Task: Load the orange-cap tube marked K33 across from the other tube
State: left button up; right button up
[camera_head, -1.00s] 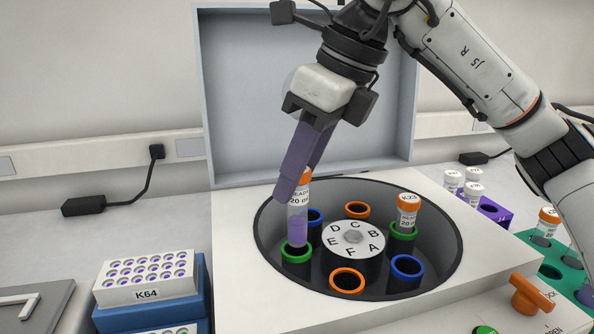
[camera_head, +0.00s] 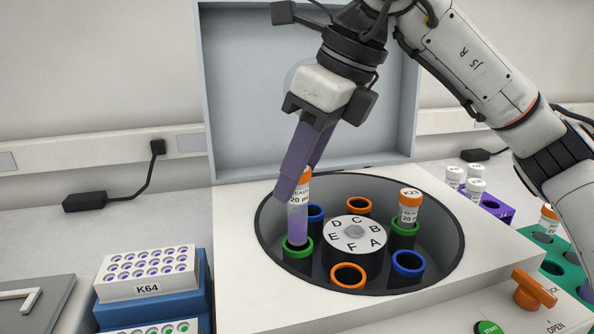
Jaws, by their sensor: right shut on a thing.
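My right gripper (camera_head: 299,190) is shut on an orange-cap tube (camera_head: 298,222) with purple liquid, holding it near its cap. The tube is nearly upright. Its lower end is at the mouth of the left green-ringed slot (camera_head: 298,250) of the centrifuge rotor (camera_head: 355,256); I cannot tell how deep it is. The fingers hide part of the cap, and I cannot read its mark. The other orange-cap tube (camera_head: 409,208) stands in the right green-ringed slot (camera_head: 404,229), opposite across the lettered hub (camera_head: 354,235). My left gripper is out of view.
The grey centrifuge lid (camera_head: 305,100) stands open behind the bowl. Orange- and blue-ringed slots are empty. A white rack marked K64 (camera_head: 147,275) is at left. Purple (camera_head: 497,207) and green (camera_head: 556,256) racks with tubes are at right, near an orange knob (camera_head: 534,290).

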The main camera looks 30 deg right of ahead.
aim_at(297, 213)
jog(key=shift+f, duration=0.1)
jog(key=shift+f+b, duration=0.65)
jog(key=shift+f, duration=0.05)
jog(key=shift+f, duration=0.1)
jog(key=shift+f+b, duration=0.6)
jog(key=shift+f, duration=0.1)
jog(key=shift+f+b, duration=1.15)
jog(key=shift+f, duration=0.3)
